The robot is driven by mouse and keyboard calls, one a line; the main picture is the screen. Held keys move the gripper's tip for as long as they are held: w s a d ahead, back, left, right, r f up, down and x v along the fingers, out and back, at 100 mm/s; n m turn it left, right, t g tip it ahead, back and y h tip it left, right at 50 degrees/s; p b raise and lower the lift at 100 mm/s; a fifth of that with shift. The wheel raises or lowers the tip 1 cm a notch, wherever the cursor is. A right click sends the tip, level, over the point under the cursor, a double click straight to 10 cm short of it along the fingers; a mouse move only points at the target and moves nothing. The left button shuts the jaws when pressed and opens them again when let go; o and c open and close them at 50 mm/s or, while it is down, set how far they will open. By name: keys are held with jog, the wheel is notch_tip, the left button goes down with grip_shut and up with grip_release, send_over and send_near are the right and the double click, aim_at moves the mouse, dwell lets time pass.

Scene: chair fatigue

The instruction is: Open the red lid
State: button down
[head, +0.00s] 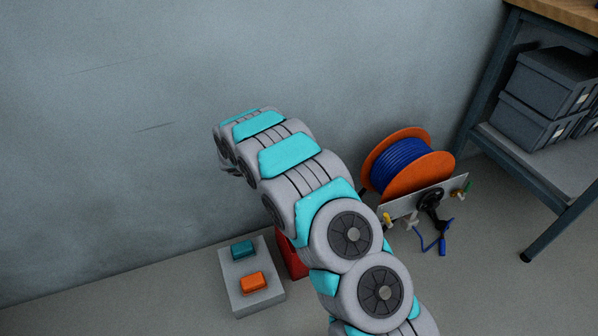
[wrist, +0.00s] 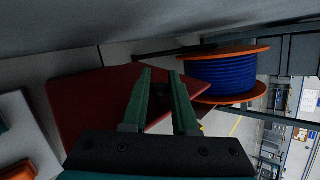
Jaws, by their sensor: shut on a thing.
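The red lid (wrist: 85,100) is a flat, dark red panel behind my gripper in the wrist view. It appears tilted, and part of it reaches past the fingers on the right. My gripper (wrist: 162,74) has two green fingers, shut on the red lid with a narrow gap between them. The exact place of contact is hard to make out. In the head view, a red part (head: 291,259) shows low beside the grey box, mostly hidden behind my arm. My gripper is hidden in that view.
A grey box (head: 262,301) carries a teal block (head: 243,249) and an orange block (head: 253,282). An orange reel with blue cable (head: 408,163) stands right of my arm. A shelf with dark bins (head: 545,82) stands farther right. A grey wall (head: 120,120) rises behind.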

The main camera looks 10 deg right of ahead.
jog(key=shift+a, duration=0.15)
jog(key=c, duration=0.7)
grip_release()
jog(key=v, duration=0.7)
jog(key=shift+s+a+r, duration=0.2)
jog(key=shift+r, duration=0.05)
